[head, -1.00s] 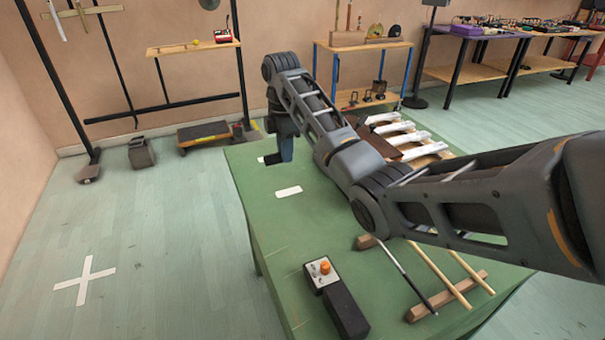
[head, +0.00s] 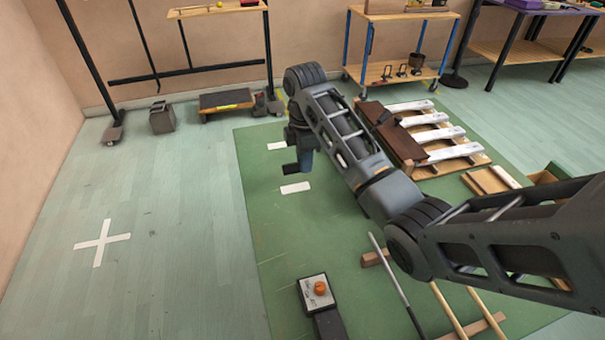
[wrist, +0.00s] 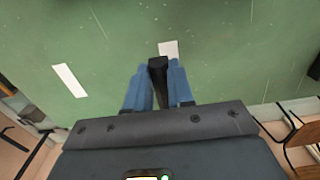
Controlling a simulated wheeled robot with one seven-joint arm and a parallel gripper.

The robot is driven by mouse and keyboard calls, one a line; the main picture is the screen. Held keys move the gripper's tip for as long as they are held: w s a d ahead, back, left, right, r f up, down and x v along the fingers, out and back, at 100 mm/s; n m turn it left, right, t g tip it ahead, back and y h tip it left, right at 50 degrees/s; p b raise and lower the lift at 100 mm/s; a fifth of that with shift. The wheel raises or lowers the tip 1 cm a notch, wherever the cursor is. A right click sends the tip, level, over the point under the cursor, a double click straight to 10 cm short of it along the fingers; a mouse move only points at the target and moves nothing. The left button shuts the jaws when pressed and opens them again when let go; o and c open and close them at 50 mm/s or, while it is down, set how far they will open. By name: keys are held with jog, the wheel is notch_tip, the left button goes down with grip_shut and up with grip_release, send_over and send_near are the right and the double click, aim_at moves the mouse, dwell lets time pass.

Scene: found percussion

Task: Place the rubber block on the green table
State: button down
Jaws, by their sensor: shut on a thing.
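The rubber block is a small black piece (wrist: 158,68), shut between the blue fingers of my gripper (wrist: 157,80) in the wrist view. In the head view its dark end (head: 290,168) sticks out left of my gripper (head: 303,165). My gripper points down over the far left part of the green table (head: 270,215), between two white strips. I cannot tell whether the block touches the tabletop. The table also fills the upper part of the wrist view (wrist: 230,40).
White strips (head: 295,187) (wrist: 69,80) mark the tabletop. A rack of white bars (head: 445,153) stands at the back right. A box with an orange button (head: 317,291) and sticks on wooden rests (head: 488,326) are near the front. The left middle of the table is clear.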

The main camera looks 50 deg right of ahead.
aim_at(302, 187)
jog(key=shift+s+a+f, duration=0.25)
jog(key=shift+a+f, duration=0.15)
jog(key=shift+a, duration=0.35)
jog(key=shift+f, duration=2.05)
jog(key=shift+f, duration=0.15)
jog(key=c, duration=1)
grip_release()
jog(key=shift+r+p, duration=2.45)
jog(key=shift+r, duration=3.75)
